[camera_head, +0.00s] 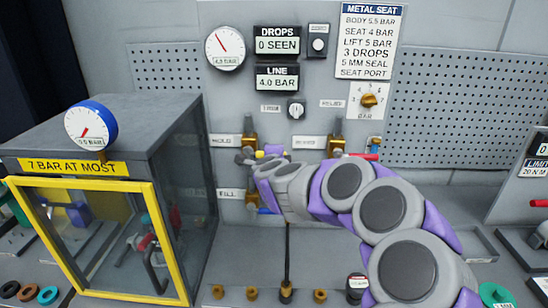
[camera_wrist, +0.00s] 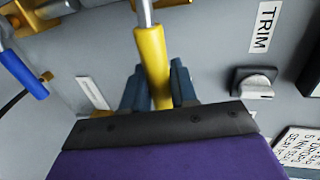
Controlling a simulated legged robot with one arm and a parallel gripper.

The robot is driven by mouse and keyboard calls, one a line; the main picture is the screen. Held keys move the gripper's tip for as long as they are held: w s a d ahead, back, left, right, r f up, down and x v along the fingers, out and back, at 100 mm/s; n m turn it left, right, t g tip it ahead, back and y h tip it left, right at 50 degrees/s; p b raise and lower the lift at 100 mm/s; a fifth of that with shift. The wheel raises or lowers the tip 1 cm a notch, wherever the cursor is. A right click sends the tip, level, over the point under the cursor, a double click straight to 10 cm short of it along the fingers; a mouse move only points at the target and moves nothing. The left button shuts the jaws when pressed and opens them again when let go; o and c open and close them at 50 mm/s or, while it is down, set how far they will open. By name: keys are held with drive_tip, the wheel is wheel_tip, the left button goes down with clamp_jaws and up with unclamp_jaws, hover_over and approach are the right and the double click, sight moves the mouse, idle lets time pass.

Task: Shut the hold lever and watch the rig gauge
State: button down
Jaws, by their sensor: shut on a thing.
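My gripper (camera_wrist: 160,88) is shut on a yellow lever handle (camera_wrist: 152,55), with one dark finger on each side of it. In the head view my gripper (camera_head: 256,160) is at the valve beside the HOLD label (camera_head: 226,140), and my arm hides much of it; a bit of yellow (camera_head: 260,154) shows there. One round gauge (camera_head: 85,128) with a blue rim reads about 0.0 BAR on top of the cabinet. Another round gauge (camera_head: 225,48) on the wall shows a red needle pointing up-left. No label marks either as the rig gauge.
A LINE display (camera_head: 276,78) reads 4.0 BAR and a DROPS display (camera_head: 277,40) reads 0 SEEN. A blue lever handle (camera_wrist: 24,75) is left of my gripper. A TRIM knob (camera_wrist: 254,82) is to its right. A yellow-framed cabinet (camera_head: 155,235) stands left.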

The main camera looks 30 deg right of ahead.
drive_tip(key=shift+s+f, duration=0.1)
drive_tip(key=shift+f, duration=0.3)
drive_tip(key=c, duration=1.3)
unclamp_jaws()
drive_tip(key=shift+o, duration=1.4)
drive_tip(key=shift+s+r, duration=0.2)
drive_tip(key=shift+s, duration=0.1)
drive_tip(key=shift+w+d, duration=0.1)
drive_tip(key=shift+w, duration=0.05)
drive_tip(key=shift+s+a+r, duration=0.25)
drive_tip(key=shift+s+a, duration=0.05)
drive_tip(key=shift+s, duration=0.1)
drive_tip(key=p+v, duration=0.2)
drive_tip(key=v, duration=1.4)
drive_tip(key=shift+f, duration=0.2)
drive_tip(key=shift+s, duration=0.1)
